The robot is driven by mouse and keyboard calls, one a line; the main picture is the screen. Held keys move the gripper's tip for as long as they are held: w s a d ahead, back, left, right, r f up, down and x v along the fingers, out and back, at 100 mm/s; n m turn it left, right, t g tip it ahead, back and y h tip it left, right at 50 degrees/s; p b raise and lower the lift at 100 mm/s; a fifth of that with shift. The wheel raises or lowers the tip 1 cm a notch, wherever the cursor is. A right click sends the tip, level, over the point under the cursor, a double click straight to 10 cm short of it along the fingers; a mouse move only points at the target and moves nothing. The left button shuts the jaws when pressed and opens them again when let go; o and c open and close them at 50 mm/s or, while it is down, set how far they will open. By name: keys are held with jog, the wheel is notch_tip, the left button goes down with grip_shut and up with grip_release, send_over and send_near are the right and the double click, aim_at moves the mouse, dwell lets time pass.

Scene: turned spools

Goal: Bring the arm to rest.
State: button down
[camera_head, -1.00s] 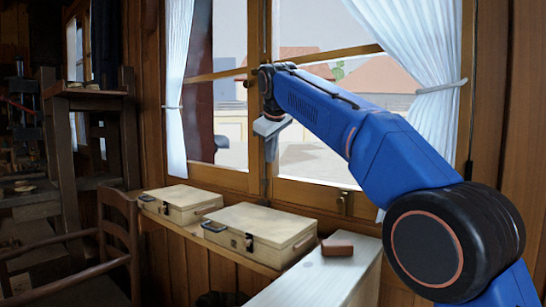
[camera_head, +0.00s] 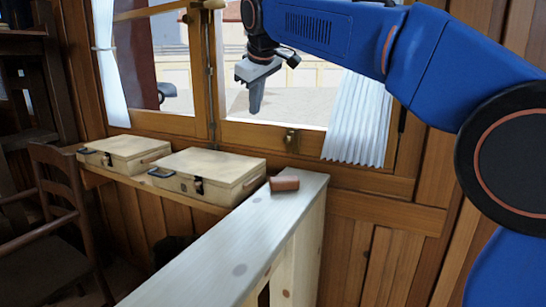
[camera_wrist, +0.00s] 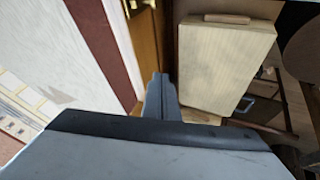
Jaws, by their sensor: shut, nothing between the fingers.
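My gripper (camera_head: 256,98) hangs at the end of my blue arm in the head view, in front of the window and above the level of the cases. Its fingers point down and are together, with nothing between them. In the wrist view the closed fingers (camera_wrist: 162,92) show at the middle, beside a pale case and clear of it as far as I can tell. My arm reaches in from the right and is raised.
Two pale cases, one nearer (camera_head: 207,176) and one farther (camera_head: 124,153), lie on the sill ledge. A reddish-brown block (camera_head: 284,183) sits on the pale wooden bench (camera_head: 235,238). A white curtain (camera_head: 360,120) hangs behind my arm. A dark chair (camera_head: 62,225) stands at left.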

jog(key=s+d+f+m, duration=0.2)
jog(key=s+d+f, duration=0.3)
jog(key=d, duration=0.3)
jog(key=s+d+f+m+h, duration=0.1)
jog(key=s+d+f+m, duration=0.1)
jog(key=s+d+f, duration=0.35)
jog(key=s+d+f+m, duration=0.1)
jog(key=s+d+f, duration=0.2)
jog(key=s+d, duration=0.55)
jog(key=s+d+f+m, duration=0.2)
jog(key=s+d+f, duration=0.2)
jog(key=s+f, duration=0.2)
jog(key=s+d+f+m+g, duration=0.1)
jog(key=s+d+f+m, duration=0.1)
jog(key=s+d+f, duration=0.3)
jog(key=s+d+f+m, duration=0.2)
jog(key=s+d+f, duration=0.2)
jog(key=s+f, duration=0.4)
notch_tip(320, 180, down, 4)
jog(key=shift+d+f+g+h, duration=0.15)
jog(key=shift+f+g+h, duration=0.05)
jog(key=shift+g+h, duration=0.2)
jog(key=c, duration=2.5)
grip_release()
jog(key=shift+s, duration=0.1)
